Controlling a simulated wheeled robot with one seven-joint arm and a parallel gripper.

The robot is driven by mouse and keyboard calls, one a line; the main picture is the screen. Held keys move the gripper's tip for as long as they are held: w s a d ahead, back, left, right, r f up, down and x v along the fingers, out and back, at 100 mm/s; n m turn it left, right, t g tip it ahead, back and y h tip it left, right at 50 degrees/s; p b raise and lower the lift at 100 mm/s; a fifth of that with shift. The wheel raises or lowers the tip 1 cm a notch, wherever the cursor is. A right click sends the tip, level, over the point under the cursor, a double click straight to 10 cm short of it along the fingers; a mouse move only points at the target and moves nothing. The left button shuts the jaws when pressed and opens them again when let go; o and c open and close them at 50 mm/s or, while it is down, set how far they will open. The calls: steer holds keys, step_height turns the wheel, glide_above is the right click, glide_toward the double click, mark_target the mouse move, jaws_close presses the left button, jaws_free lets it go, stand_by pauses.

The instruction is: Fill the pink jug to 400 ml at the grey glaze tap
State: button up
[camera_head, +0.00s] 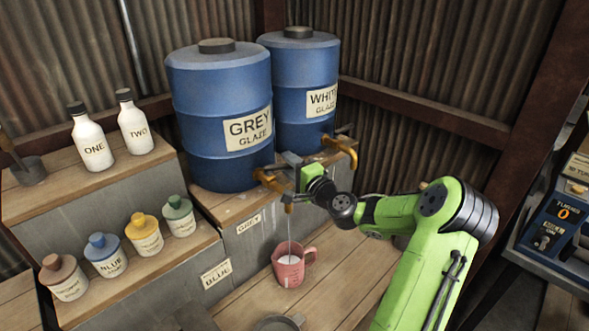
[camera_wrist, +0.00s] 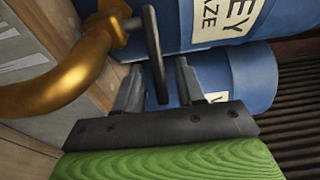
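The pink jug (camera_head: 287,270) stands upright on the wooden bench below the grey glaze tap (camera_head: 270,178). A thin pale stream falls from the tap's spout into it, and pale liquid shows inside. I cannot read its level against any mark. The blue barrel labelled GREY GLAZE (camera_head: 217,105) stands behind. My gripper (camera_head: 291,172) is at the tap. In the wrist view, the dark tap lever (camera_wrist: 154,58) stands between the two fingers of my gripper (camera_wrist: 158,82). The fingers are apart, with gaps visible on both sides of the lever.
The WHITE GLAZE barrel (camera_head: 300,85) with its own tap stands to the right. White bottles (camera_head: 92,142) and small lidded jars (camera_head: 143,235) stand on the stepped shelves at left. A grey round vessel (camera_head: 279,323) is at the front edge. Bench right of the jug is partly clear.

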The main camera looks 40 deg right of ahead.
steer(key=s+a+b, duration=0.1)
steer(key=s, duration=1.4)
steer(key=shift+s, duration=0.3)
steer(key=shift+c, duration=0.4)
stand_by(0.5)
